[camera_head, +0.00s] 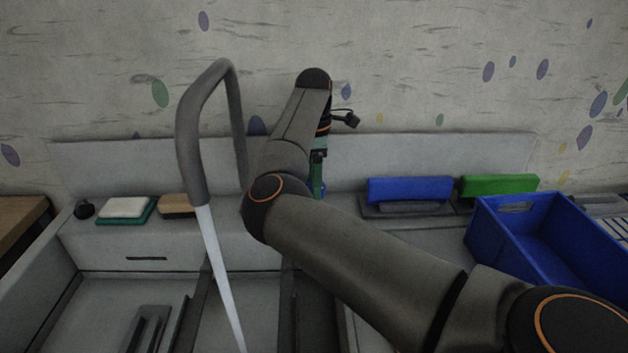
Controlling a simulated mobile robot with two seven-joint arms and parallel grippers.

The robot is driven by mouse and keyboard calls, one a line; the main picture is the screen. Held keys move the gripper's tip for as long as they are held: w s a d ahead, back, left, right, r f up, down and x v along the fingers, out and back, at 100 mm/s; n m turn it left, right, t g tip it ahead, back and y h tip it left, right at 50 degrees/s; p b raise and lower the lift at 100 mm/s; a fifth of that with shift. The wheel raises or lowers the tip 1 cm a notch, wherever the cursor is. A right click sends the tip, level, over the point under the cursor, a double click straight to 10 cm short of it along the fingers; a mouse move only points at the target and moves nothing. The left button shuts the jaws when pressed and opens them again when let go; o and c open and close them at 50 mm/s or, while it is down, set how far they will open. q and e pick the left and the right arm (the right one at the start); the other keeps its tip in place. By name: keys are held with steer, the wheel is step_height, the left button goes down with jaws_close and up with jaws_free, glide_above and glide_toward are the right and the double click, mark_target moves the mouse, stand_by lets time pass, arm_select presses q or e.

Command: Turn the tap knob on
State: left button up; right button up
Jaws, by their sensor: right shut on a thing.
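The grey tap (186,138) arches up in the left middle of the head view. A pale stream of water (219,272) runs from its spout down into the sink (255,305). My right arm reaches across from the lower right and bends down behind the sink's back edge, hiding the tap's base. My right gripper (319,184) points down there, partly hidden by the arm. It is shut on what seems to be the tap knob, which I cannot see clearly. My left gripper is not in view.
A blue crate (520,250) stands at the right. Blue (410,189) and green (498,184) blocks lie along the back ledge. A sponge on a green base (124,208), a tan block (176,206) and a small black object (84,209) lie at the left.

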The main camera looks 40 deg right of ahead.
steer(key=c, duration=0.6)
steer(key=shift+n, duration=0.3)
steer(key=n, duration=0.2)
steer(key=shift+n, duration=2.4)
steer(key=o, duration=1.4)
